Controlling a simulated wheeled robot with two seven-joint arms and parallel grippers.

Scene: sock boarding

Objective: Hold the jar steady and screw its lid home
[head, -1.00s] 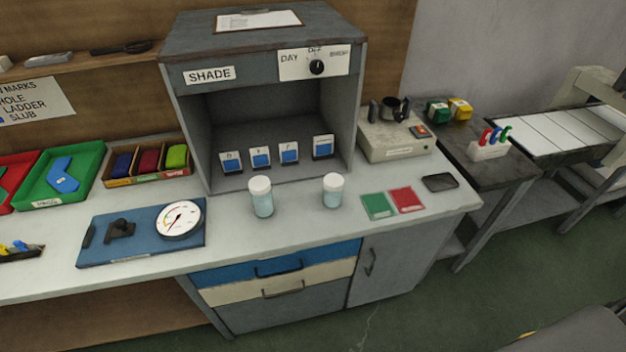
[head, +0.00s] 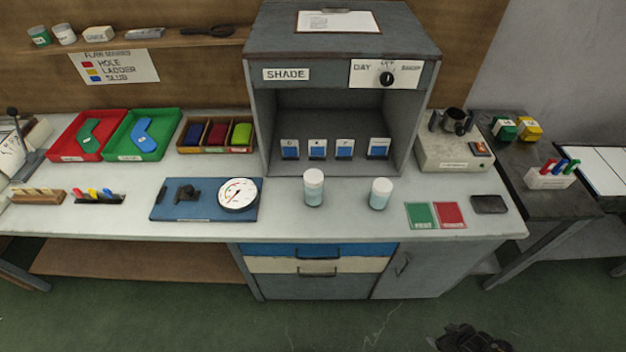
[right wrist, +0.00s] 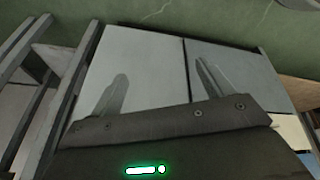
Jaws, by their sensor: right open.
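Two small jars with white lids and pale blue contents stand upright on the bench in front of the shade box. The left jar (head: 313,189) is a little taller in view than the right jar (head: 380,195). Both lids sit on top; I cannot tell how tightly. My right gripper (head: 475,340) shows only as a dark part at the bottom edge of the head view, well below and in front of the bench. In the right wrist view its two fingers (right wrist: 160,85) are apart with nothing between them. My left gripper is in neither view.
The grey shade box (head: 340,95) stands behind the jars. A blue board with a dial gauge (head: 238,194) lies to their left. Green and red cards (head: 435,215) and a dark flat object (head: 489,204) lie to the right. Bare bench surrounds the jars.

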